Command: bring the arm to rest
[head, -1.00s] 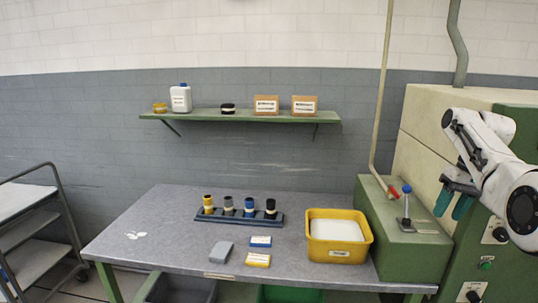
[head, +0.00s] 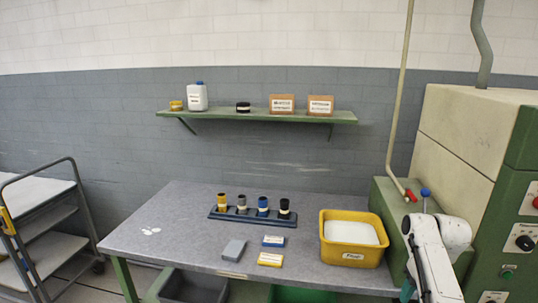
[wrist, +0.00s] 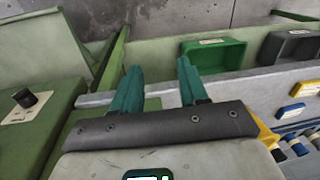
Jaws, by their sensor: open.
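My arm (head: 432,260) is folded low at the right in the head view, in front of the green machine. There my gripper is mostly hidden or below the frame, with only a bit of teal at the bottom edge. In the wrist view my gripper (wrist: 158,75) shows two teal fingers held apart, with nothing between them. The fingers point toward the floor area beside the table's front edge.
The green machine (head: 513,240) stands close at the right. The yellow tub (head: 350,257) is on the grey table (head: 180,225), left of my arm. Under the table are a green bin (wrist: 213,55) and a grey bin (wrist: 290,47). A cart (head: 50,210) stands at far left.

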